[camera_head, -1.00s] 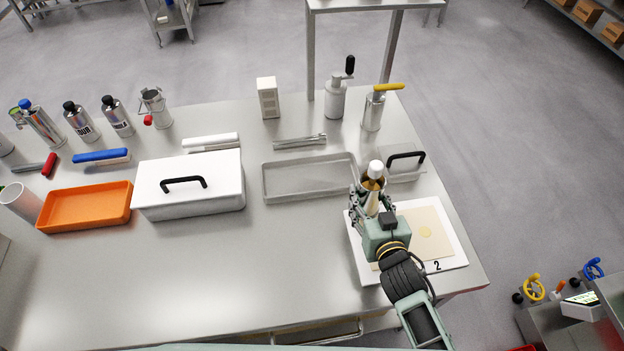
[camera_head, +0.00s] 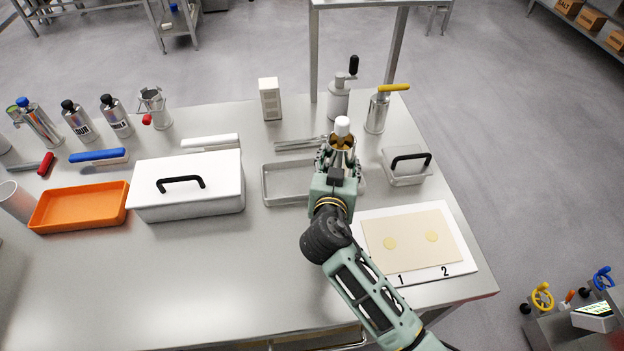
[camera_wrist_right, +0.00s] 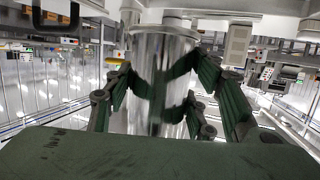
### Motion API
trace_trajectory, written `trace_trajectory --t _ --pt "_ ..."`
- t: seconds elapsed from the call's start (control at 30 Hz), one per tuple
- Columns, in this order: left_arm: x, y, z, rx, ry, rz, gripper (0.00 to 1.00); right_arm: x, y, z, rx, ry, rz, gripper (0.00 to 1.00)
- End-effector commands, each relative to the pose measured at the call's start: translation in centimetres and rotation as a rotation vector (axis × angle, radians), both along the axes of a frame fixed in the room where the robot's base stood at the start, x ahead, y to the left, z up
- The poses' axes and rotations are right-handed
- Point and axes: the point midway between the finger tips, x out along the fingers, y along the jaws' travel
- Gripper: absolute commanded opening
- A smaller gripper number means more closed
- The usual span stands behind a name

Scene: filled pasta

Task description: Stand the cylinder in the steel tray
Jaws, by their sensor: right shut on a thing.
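A shiny steel cylinder (camera_wrist_right: 150,80) with a white top (camera_head: 342,125) is held by my right gripper (camera_head: 338,160). In the wrist view the green fingers close around both sides of the cylinder, and it looks upright. The shallow steel tray (camera_head: 283,183) lies on the steel table behind and left of my right arm. The gripper and cylinder are over the tray's right part in the head view and hide it. I cannot tell how high the cylinder's bottom is above the tray. My left gripper is not in view.
A lidded steel box (camera_head: 406,176) stands right of the gripper. A white board with a dough sheet (camera_head: 412,240) lies at front right. A large white lidded box (camera_head: 190,205) and an orange tray (camera_head: 80,222) stand left. Dispensers (camera_head: 375,113) stand behind. The front-middle table is clear.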

Motion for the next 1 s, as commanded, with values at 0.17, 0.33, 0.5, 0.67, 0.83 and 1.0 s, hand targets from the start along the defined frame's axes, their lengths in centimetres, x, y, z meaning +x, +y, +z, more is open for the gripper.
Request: trace_trajectory --t 0.17,0.33,0.5,0.67,0.83,1.0 --pt "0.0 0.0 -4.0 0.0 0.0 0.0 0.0 2.5 3.2 -2.9 0.0 -0.007 0.003 0.27" --pt "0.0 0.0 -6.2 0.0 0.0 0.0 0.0 4.1 5.4 -4.4 0.001 -0.006 0.002 0.28" --pt "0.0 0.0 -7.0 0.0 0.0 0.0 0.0 4.9 6.5 -4.8 0.002 -0.005 0.002 0.28" --pt "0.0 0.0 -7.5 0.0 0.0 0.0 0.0 5.0 6.6 -5.7 -0.001 -0.004 0.002 0.28" --pt "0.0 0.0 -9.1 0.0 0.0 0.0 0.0 5.0 6.5 -8.4 -0.002 -0.004 0.002 0.27" --pt "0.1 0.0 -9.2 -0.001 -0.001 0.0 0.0 5.0 6.6 -8.7 0.002 -0.004 0.001 0.28"
